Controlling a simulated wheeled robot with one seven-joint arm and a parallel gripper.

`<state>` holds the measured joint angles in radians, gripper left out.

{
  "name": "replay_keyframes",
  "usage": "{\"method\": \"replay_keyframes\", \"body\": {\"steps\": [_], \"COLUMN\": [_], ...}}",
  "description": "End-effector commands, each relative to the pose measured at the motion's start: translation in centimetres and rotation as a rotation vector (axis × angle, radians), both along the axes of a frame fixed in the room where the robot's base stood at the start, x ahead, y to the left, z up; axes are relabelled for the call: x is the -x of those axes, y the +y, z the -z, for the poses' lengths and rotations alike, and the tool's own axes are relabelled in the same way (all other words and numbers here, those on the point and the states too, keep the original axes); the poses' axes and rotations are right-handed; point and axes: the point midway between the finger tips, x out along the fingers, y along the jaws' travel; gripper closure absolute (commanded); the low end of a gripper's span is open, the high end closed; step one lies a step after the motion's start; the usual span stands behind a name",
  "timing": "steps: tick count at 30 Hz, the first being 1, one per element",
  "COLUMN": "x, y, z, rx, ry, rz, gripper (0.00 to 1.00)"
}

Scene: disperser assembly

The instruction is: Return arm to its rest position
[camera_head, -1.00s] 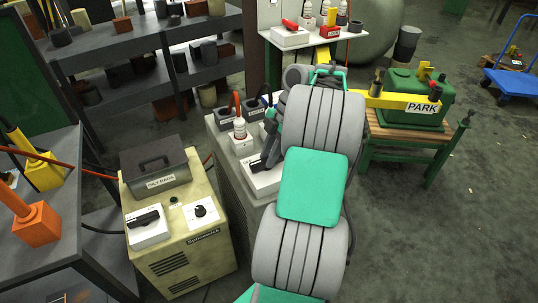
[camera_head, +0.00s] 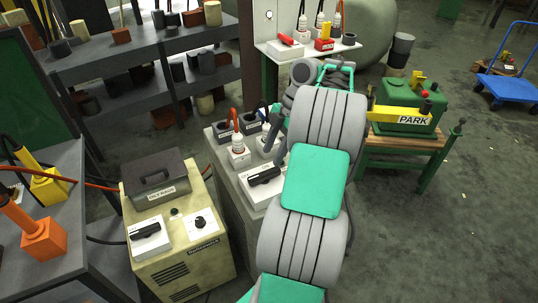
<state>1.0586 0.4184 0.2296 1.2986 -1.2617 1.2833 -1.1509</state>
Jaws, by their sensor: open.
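My arm (camera_head: 318,180), grey and green, runs up from the bottom of the head view over the middle of the scene. My gripper (camera_head: 278,150) is partly hidden behind the arm's upper end. Its dark fingers are open and point down over the grey cabinet top, beside a white box with a black handle (camera_head: 264,176). I see nothing held, though part of the gripper is hidden.
A beige machine with an oily rags box (camera_head: 153,172) stands left of the grey cabinet (camera_head: 233,190). A dark table (camera_head: 65,178) with orange and yellow tools is at far left. A green PARK unit (camera_head: 405,118) on a wooden bench is at right. Open floor lies at lower right.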

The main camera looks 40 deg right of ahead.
Motion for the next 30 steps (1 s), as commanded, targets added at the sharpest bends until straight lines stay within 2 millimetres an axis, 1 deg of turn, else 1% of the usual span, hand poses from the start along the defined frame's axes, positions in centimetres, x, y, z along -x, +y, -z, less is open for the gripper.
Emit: {"method": "replay_keyframes", "body": {"steps": [1, 12, 14, 15, 17, 18, 20, 21, 22, 23, 24, 26, 27, 28, 30], "x": [0.0, 0.0, -0.3, -0.9, -2.3, -3.5, -5.0, -5.6, -5.8, -5.6, -5.0, -3.4, -2.0, -0.9, 1.4], "y": [-0.1, -0.1, 0.4, 1.3, 3.7, 6.0, 10.6, 14.1, 16.7, 19.2, 22.2, 26.0, 27.8, 28.9, 30.4], "z": [-0.5, -0.3, -0.6, -1.1, -2.2, -3.1, -4.5, -5.4, -6.0, -6.3, -6.6, -6.7, -6.4, -6.2, -5.5], "rx": [0.0, 0.001, 0.002, 0.003, 0.007, 0.014, 0.024, 0.033, 0.042, 0.05, 0.06, 0.075, 0.08, 0.083, 0.083], "ry": [0.0, 0.001, 0.006, 0.012, 0.033, 0.051, 0.085, 0.108, 0.124, 0.136, 0.148, 0.153, 0.151, 0.147, 0.129], "rz": [0.0, 0.001, 0.012, 0.032, 0.088, 0.147, 0.263, 0.359, 0.438, 0.515, 0.621, 0.777, 0.879, 0.949, 1.089], "gripper": [0.55, 0.55, 0.55, 0.55, 0.55, 0.55, 0.55, 0.55, 0.55, 0.55, 0.55, 0.55, 0.55, 0.55, 0.55]}}
